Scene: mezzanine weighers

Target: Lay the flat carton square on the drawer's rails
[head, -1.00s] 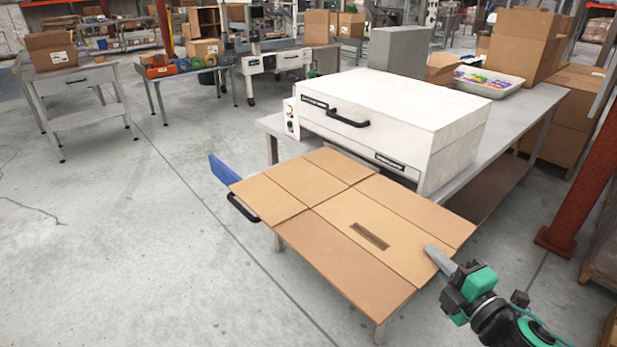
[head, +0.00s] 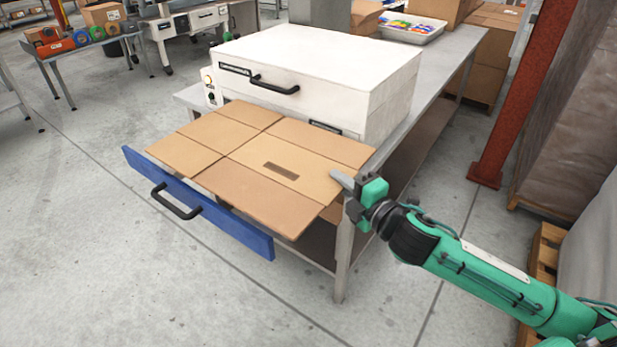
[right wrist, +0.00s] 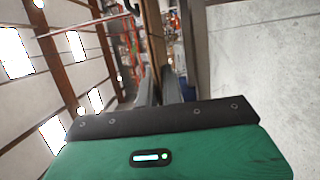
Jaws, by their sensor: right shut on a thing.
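The flat carton (head: 215,133), a brown sheet with fold lines and a dark slot, lies roughly level over the pulled-out drawer, between its blue front (head: 232,226) and the white machine. Its near edge runs just behind the blue front, about parallel to it. Its right near corner reaches slightly past the front's right end. The drawer's rails are hidden under the carton. My right gripper (head: 336,177) is shut on the carton's right edge; in the right wrist view the carton (right wrist: 153,35) shows edge-on between the fingers (right wrist: 159,85). My left gripper is out of view.
The white machine (head: 340,55) stands on a grey bench (head: 436,85) behind the carton. A tray of colourful packets (head: 411,27) sits farther back. A rust-red post (head: 522,95) and a wooden pallet (head: 545,245) stand to the right.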

